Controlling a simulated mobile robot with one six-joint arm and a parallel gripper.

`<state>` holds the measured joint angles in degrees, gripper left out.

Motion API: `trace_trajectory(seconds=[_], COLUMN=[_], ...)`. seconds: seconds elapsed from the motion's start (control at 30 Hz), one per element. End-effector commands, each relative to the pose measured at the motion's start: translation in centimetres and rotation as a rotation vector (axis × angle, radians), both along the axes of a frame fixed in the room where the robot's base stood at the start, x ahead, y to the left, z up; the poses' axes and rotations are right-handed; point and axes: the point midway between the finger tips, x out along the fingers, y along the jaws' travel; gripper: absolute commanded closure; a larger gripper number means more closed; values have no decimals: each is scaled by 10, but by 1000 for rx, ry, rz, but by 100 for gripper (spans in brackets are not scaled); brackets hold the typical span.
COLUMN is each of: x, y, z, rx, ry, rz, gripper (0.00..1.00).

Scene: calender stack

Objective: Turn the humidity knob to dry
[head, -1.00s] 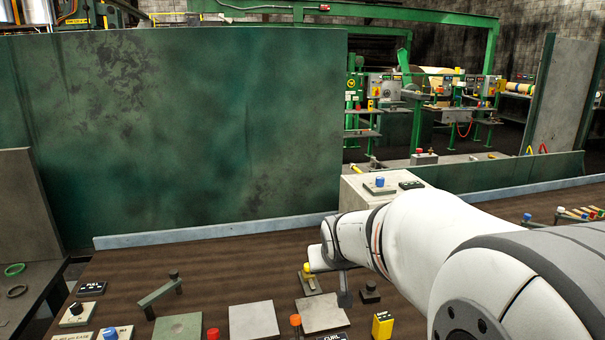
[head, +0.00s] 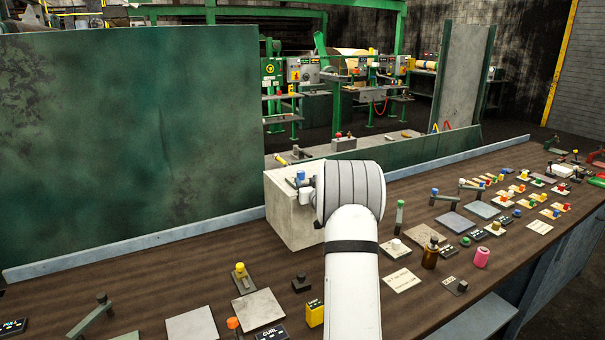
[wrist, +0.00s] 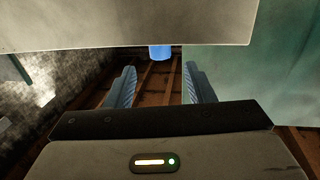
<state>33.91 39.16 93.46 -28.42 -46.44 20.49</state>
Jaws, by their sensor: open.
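A blue knob (head: 300,176) stands on a small plate on top of a pale box-shaped block (head: 287,222) in the head view. I cannot read any label on it, so I cannot confirm that it is the humidity knob or see its setting. In the wrist view a blue knob (wrist: 160,52) shows just beyond and between the fingertips, partly cut off by a pale surface above. My gripper (wrist: 160,72) is open with nothing between its two blue-grey fingers. In the head view my wrist hides most of the gripper beside the block.
A tall green panel (head: 130,140) stands behind the bench at left. The brown bench (head: 150,275) carries a yellow-topped knob (head: 240,270), a brown bottle (head: 430,253), a pink cylinder (head: 481,258) and many small controls at right. A low green wall runs behind the block.

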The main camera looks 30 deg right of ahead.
Motion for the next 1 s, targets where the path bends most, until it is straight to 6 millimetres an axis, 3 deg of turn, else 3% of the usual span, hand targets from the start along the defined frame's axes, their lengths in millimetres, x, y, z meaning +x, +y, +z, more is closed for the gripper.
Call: trace_trajectory(seconds=[0.2,0.4,0.77,1.0], x=[34,52,57,56], y=[-8,-13,-14,-15], z=[2,0,0,0], rx=[0,2,0,0], ry=[2,3,2,2], rz=[0,-1,-2,-3], gripper=[52,52,52,70])
